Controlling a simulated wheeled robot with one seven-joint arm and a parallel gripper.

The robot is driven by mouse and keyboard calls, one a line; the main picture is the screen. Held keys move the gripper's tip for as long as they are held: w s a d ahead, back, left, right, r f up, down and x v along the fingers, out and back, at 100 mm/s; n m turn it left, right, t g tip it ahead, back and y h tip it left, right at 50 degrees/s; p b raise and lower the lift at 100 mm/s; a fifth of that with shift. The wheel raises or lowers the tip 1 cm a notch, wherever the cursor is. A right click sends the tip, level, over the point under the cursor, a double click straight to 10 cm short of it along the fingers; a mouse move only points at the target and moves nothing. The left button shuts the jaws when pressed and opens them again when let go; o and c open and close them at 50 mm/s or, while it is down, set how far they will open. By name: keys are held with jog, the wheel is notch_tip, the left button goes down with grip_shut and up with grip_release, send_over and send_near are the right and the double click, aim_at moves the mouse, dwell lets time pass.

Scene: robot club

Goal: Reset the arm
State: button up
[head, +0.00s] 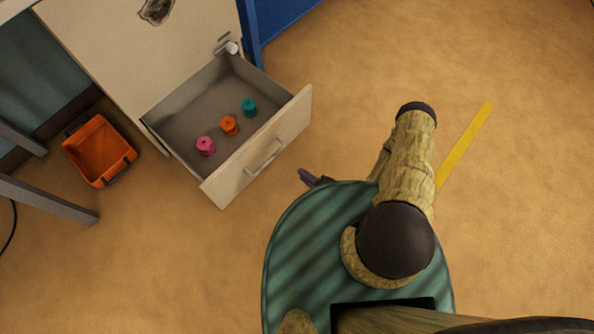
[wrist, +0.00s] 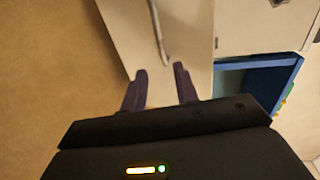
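My arm (head: 405,165) shows in the head view over my base, on the right of the open drawer. My gripper (wrist: 158,88) shows in the wrist view with its two dark fingers apart and nothing between them. In the head view only a dark fingertip part (head: 308,178) shows past the edge of my base; the rest is hidden. In the wrist view the drawer front (wrist: 195,40) and its handle (wrist: 157,30) lie beyond the fingers. I cannot tell the exact distance, but no contact shows.
The open drawer (head: 258,165) holds a pink spool (head: 205,146), an orange spool (head: 229,125) and a teal spool (head: 249,107). An orange bin (head: 99,150) stands on the floor at left. A yellow strip (head: 464,145) lies on the floor at right. Floor at upper right is clear.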

jog(key=v, duration=0.2)
jog(key=shift+s+d, duration=0.2)
jog(key=shift+d, duration=0.1)
jog(key=shift+r, duration=0.1)
